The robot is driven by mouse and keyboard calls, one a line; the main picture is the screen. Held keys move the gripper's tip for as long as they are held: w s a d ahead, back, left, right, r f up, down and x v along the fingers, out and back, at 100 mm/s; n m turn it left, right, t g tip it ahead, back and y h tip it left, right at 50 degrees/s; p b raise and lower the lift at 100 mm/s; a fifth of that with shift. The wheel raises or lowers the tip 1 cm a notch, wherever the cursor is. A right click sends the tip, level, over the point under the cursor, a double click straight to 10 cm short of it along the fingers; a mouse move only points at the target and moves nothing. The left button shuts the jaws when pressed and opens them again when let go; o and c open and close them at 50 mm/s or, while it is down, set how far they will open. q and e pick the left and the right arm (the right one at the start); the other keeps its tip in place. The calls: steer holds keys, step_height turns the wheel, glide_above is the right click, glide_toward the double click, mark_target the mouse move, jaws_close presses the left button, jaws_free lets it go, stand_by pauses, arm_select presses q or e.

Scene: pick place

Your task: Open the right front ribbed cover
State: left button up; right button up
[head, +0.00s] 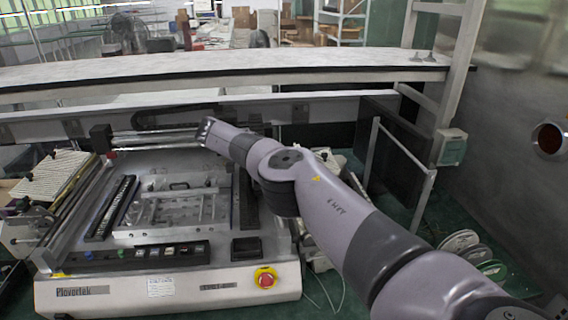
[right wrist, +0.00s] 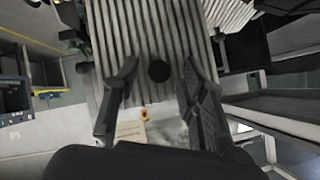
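A pale ribbed cover (right wrist: 150,25) fills the upper middle of the right wrist view, with a round black knob (right wrist: 158,71) on it. My right gripper (right wrist: 160,68) is open, and its two black fingers lie on either side of the knob with gaps. I cannot tell how far the fingers are above the cover. In the head view my right arm reaches in from the lower right over the machine; its fingers are not visible there. A pale ribbed cover (head: 55,175) also shows at the far left of the head view. My left gripper is not in view.
The machine (head: 160,285) has a metal fixture plate (head: 170,212), a button panel (head: 150,255) and a red emergency stop (head: 265,277). A long shelf (head: 250,68) crosses behind it. Another ribbed piece (right wrist: 228,14) lies at the upper right of the wrist view.

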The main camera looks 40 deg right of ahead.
step_height(320, 180, up, 10)
stand_by(0.6)
steer(key=shift+f, duration=0.1)
stand_by(0.3)
